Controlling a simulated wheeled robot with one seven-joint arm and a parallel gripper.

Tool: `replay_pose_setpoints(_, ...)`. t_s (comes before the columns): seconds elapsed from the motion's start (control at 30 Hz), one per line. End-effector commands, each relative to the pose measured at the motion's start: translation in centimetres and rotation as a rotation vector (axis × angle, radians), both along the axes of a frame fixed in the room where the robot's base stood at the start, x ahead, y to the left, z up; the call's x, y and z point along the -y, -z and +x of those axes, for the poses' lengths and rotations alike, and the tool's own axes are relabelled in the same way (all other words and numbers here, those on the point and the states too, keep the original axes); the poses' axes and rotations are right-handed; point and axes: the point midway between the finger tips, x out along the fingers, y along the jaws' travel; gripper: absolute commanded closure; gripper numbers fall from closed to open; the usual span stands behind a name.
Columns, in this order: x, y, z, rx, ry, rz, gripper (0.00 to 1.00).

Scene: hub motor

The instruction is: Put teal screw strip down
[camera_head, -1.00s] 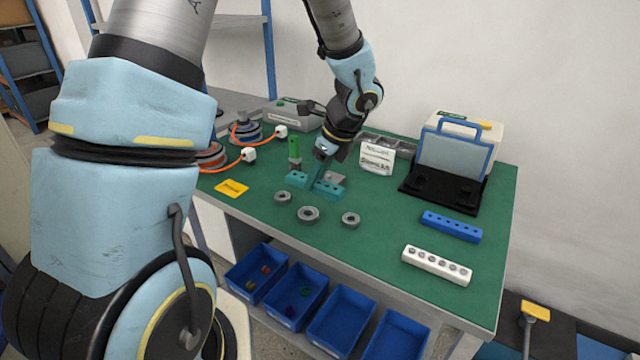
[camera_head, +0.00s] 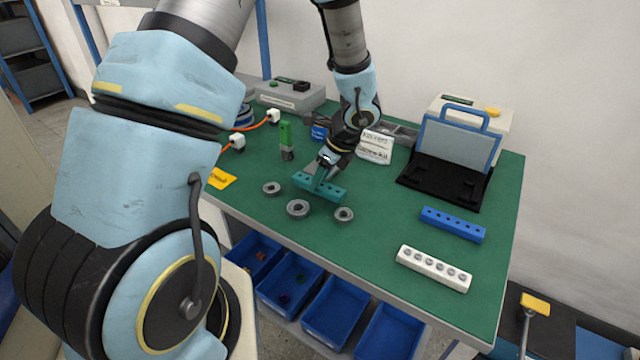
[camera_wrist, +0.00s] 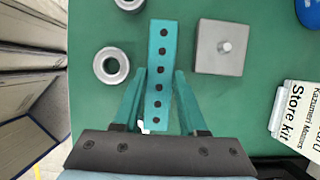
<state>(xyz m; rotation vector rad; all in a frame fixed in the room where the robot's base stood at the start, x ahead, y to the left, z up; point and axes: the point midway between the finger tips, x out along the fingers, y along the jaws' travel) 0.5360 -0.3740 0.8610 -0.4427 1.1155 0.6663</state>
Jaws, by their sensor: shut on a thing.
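The teal screw strip (camera_head: 331,193) is a long bar with a row of dark holes, over the green table behind the grey rings. My gripper (camera_head: 321,172) reaches down onto it from above. In the wrist view the strip (camera_wrist: 159,68) runs lengthwise between the two teal fingers of my gripper (camera_wrist: 160,85), which is shut on it. Its near end lies by the gripper's dark base. I cannot tell whether its underside touches the table.
Several grey rings (camera_head: 298,208) lie in front of the strip. In the wrist view a grey square block (camera_wrist: 220,47) lies right of it. A blue strip (camera_head: 452,224) and a white strip (camera_head: 433,268) lie at right. The green table (camera_head: 385,220) is bare between.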

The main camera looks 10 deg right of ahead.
Motion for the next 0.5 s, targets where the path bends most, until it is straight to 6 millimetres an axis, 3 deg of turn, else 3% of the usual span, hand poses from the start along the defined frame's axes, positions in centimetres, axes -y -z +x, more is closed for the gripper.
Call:
replay_pose_setpoints(0.13,0.0,1.7,0.0,0.0,0.001,0.002,1.0)
replay_pose_setpoints(0.5,0.0,2.3,0.0,0.001,0.0,-0.001,1.0)
